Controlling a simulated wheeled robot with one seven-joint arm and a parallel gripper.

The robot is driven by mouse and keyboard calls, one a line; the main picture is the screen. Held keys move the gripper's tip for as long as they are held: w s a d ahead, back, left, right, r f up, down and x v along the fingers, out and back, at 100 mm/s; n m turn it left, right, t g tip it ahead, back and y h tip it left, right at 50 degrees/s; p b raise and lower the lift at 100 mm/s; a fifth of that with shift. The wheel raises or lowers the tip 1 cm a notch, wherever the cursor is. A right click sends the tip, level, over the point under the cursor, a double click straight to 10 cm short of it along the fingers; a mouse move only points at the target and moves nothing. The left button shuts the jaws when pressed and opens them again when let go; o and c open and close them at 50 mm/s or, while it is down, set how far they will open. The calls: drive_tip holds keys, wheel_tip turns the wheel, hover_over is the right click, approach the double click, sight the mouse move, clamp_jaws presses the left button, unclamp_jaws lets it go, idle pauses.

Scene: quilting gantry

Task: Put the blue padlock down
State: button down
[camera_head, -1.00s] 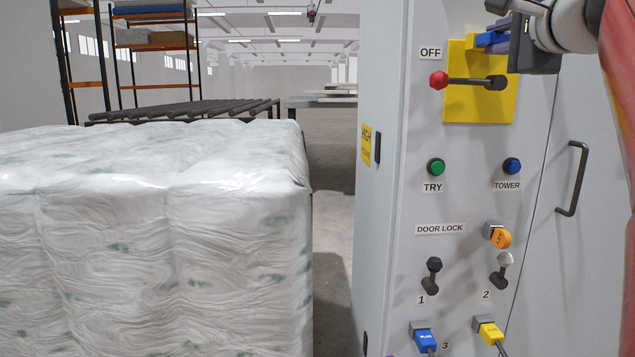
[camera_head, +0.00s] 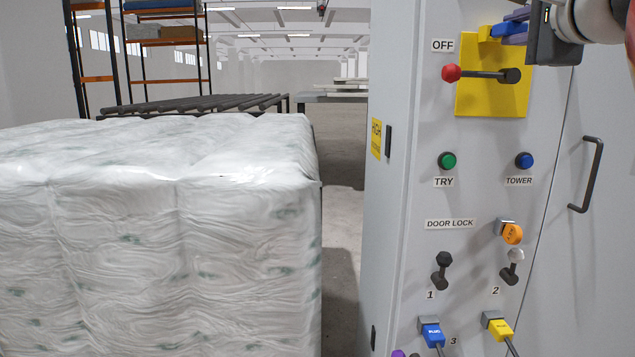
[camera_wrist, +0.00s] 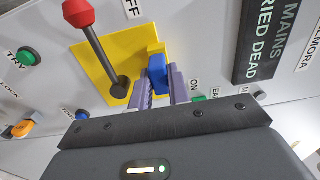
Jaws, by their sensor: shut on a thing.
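The blue padlock (camera_wrist: 157,76) sits between the two purple fingers of my gripper (camera_wrist: 161,85) in the wrist view. My gripper is shut on it. In the head view my gripper (camera_head: 514,34) is at the upper right, with a little blue of the padlock (camera_head: 513,28) showing. The padlock is right beside the yellow tab (camera_head: 488,32) at the top of the yellow plate (camera_head: 490,101). I cannot tell whether the padlock touches the tab. The fingers hide part of the padlock.
A red-knobbed lever (camera_head: 451,73) crosses the yellow plate under my gripper. The grey cabinet carries green (camera_head: 447,161) and blue (camera_head: 524,160) buttons, door-lock switches and plugs. A dark door handle (camera_head: 587,174) sticks out at right. A large wrapped bale (camera_head: 180,240) stands at left.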

drive_tip(key=shift+w, duration=0.35)
drive_tip(key=s+b, duration=0.2)
drive_tip(key=s, duration=0.7)
drive_tip(key=w+a+f+n+g, duration=0.1)
drive_tip(key=a+f+n+g, duration=0.3)
drive_tip(key=f, duration=1.1)
drive_tip(key=s+a+f+n+g, duration=0.2)
drive_tip(key=s+a+f+n, duration=0.1)
drive_tip(key=f, duration=0.9)
drive_tip(key=s+a+f+n+g, duration=0.3)
drive_tip(key=s+f+n, duration=0.3)
drive_tip(key=f, duration=0.6)
drive_tip(key=s+a+f+n+g, duration=0.3)
drive_tip(key=s+f+n, duration=0.1)
drive_tip(key=f, duration=0.8)
drive_tip(key=shift+s+a+f+p, duration=0.3)
drive_tip(key=shift+s+p, duration=0.15)
drive_tip(key=shift+s, duration=0.2)
drive_tip(key=shift+s+f+n+h, duration=0.15)
drive_tip(key=shift+f+n+h, duration=0.1)
drive_tip(key=shift+n+h, duration=0.05)
